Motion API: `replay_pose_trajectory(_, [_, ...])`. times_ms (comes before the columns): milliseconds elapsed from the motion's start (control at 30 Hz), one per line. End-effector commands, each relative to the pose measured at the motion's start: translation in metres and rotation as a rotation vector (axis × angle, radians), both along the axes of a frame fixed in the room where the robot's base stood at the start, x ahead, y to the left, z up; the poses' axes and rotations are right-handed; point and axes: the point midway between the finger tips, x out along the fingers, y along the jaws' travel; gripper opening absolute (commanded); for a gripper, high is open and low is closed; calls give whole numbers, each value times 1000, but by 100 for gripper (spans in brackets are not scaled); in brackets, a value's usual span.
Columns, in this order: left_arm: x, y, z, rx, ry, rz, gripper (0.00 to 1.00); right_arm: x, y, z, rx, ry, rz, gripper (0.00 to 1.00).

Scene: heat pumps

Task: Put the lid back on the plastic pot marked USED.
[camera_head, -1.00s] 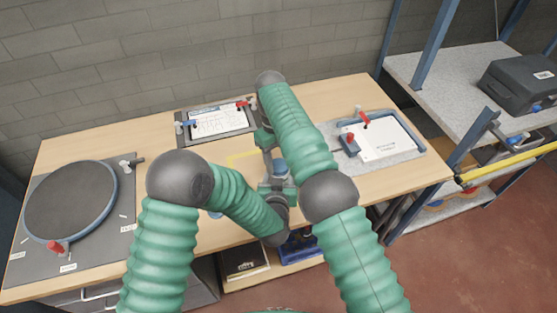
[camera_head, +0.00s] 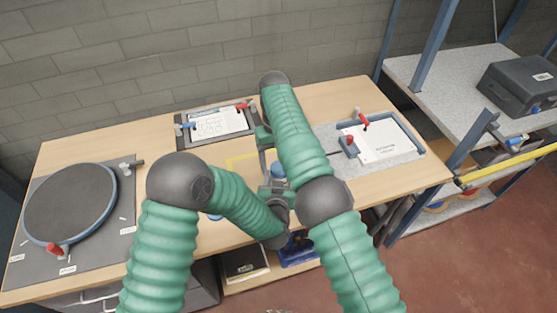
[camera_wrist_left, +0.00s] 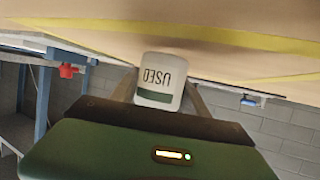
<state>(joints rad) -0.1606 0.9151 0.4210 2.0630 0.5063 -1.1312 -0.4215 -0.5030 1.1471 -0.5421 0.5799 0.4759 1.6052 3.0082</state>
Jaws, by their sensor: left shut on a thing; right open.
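The white pot marked USED (camera_wrist_left: 160,80) sits between the fingers of my left gripper in the left wrist view, its label upside down in the picture. My left gripper (camera_head: 278,184) is shut on it over the middle of the table. A small blue round piece (camera_head: 278,170) shows there in the head view; I cannot tell whether it is the lid or whether it is seated on the pot. My right gripper (camera_head: 269,158) points down just above and beside this spot, open. My forearms hide much of it. Another blue edge (camera_head: 215,216) shows beside my left forearm.
A yellow-taped outline (camera_head: 240,160) marks the wooden table (camera_head: 130,145) around the grippers. A clamped framed sheet (camera_head: 218,122) lies behind, a clamped white panel (camera_head: 380,143) right, and a round dark plate (camera_head: 70,203) left. A shelf with a black case (camera_head: 520,85) stands far right.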

Motion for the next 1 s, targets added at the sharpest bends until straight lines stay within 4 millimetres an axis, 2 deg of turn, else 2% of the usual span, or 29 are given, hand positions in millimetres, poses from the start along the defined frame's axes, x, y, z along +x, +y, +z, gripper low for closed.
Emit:
replay_pose_trajectory(333, [0,1,0,1,0,2,0,2,-2,39,-3,-6,-6,72])
replay_pose_trajectory(633, [1,1,0,0,-1,2,0,0,0,44,-1,1,2,72])
replay_pose_trajectory(767, [1,1,0,0,-1,2,0,0,0,44,4,0,30,68])
replay_pose_trajectory(867, [1,1,0,0,-1,2,0,2,-2,46,25,0,154,68])
replay_pose_trajectory(1000, [1,1,0,0,-1,2,0,5,-8,50,77,0,511,68])
